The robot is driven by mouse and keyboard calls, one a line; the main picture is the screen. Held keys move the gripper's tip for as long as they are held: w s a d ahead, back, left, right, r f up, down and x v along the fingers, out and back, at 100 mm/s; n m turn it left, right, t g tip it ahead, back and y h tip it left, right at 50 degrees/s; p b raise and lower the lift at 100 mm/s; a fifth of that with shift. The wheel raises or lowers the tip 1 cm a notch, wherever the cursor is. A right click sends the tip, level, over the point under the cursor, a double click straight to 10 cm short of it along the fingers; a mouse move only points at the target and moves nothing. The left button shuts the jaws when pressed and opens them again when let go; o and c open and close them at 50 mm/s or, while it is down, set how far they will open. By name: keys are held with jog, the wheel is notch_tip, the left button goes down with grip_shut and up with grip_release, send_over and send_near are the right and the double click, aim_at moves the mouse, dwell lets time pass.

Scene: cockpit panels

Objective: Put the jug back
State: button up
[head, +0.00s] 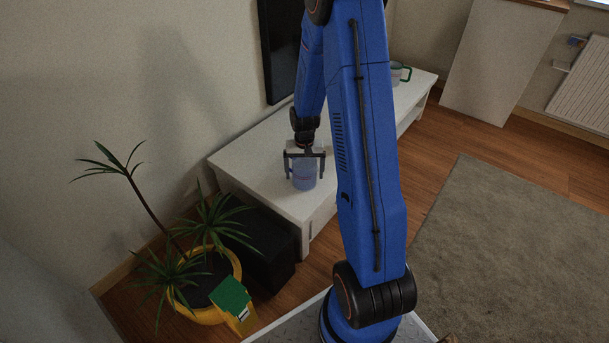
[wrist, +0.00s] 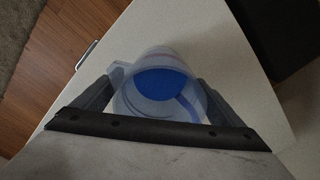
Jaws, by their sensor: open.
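The jug (head: 304,175) is a translucent bluish vessel standing on the white low cabinet (head: 258,150), near its front end. In the wrist view the jug (wrist: 160,92) shows from above, with a blue round area inside and its handle towards the left. My gripper (head: 305,157) is open above and around the jug's upper part. In the wrist view its two fingers (wrist: 158,98) lie on either side of the jug. I cannot tell whether either finger touches it.
A potted plant in a yellow pot (head: 236,262) and a black box (head: 262,250) stand beside the cabinet. A dark screen (head: 280,50) is at the wall. A grey rug (head: 510,240) covers the floor at right.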

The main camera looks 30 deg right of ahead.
aim_at(304, 161)
notch_tip(304, 161, up, 11)
jog(key=shift+f, duration=0.1)
jog(key=s+a+r+n+t, duration=0.1)
jog(key=s+a+r, duration=0.35)
jog(key=r, duration=0.35)
jog(key=s+a+r+n+t, duration=0.1)
jog(key=s+a+r+n, duration=0.1)
jog(key=s+a+r, duration=0.35)
jog(key=s+a+r+n+t, duration=0.1)
jog(key=s+a+r, duration=0.1)
jog(key=s, duration=0.4)
jog(key=s+a+r+n+t, duration=0.1)
jog(key=s+a+r, duration=0.1)
jog(key=s+r, duration=0.3)
jog(key=s+a+r+n, duration=0.1)
jog(key=s+r, duration=0.2)
jog(key=s, duration=0.6)
jog(key=shift+a+r+t, duration=0.2)
jog(key=shift+a+t, duration=0.2)
jog(key=shift+s, duration=0.1)
jog(key=shift+c, duration=0.7)
